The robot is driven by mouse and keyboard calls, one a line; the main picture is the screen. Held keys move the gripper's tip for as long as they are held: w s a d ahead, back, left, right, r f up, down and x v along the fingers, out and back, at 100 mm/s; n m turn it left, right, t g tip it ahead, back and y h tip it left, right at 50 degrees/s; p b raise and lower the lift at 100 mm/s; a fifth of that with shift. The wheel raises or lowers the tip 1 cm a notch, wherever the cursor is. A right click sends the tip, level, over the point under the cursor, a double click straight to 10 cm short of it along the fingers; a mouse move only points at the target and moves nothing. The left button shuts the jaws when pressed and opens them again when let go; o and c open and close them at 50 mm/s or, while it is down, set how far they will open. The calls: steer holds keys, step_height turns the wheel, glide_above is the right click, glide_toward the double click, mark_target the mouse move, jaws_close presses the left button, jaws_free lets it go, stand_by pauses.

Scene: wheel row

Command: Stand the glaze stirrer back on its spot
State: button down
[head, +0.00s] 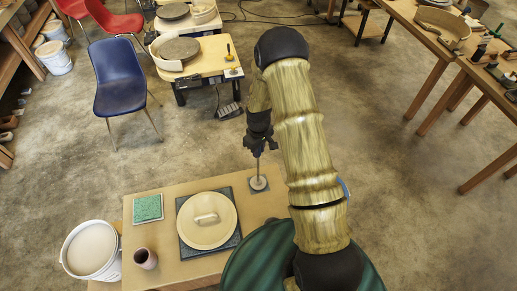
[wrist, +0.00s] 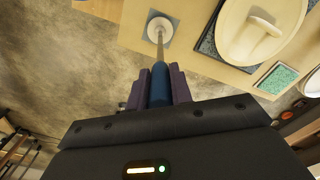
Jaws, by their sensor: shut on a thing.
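The glaze stirrer (head: 257,167) hangs below my gripper (head: 259,141), roughly upright, with its pale disc foot (head: 259,184) downward. In the wrist view its blue handle (wrist: 160,85) sits between the two purple fingers of my gripper (wrist: 158,88), which are shut on it. A thin rod runs from the handle to the round foot (wrist: 160,29). The foot appears over a small grey-blue square (head: 266,187) on the table, which also shows in the wrist view (wrist: 152,14). I cannot tell whether the foot touches the square.
The tan table (head: 165,196) carries a round lidded vessel (head: 190,230) on a dark slab, a green sponge-like block (head: 148,208) and a brown cup (head: 146,258). A white bucket (head: 92,250) stands at left. A blue chair (head: 119,80) and pottery wheels stand farther back.

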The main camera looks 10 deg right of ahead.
steer(key=shift+f+b, duration=0.3)
steer(key=shift+f, duration=0.15)
steer(key=c, duration=1.2)
jaws_free()
steer(key=shift+o, duration=0.2)
steer(key=shift+r+p, duration=2.5)
steer(key=shift+r, duration=1.55)
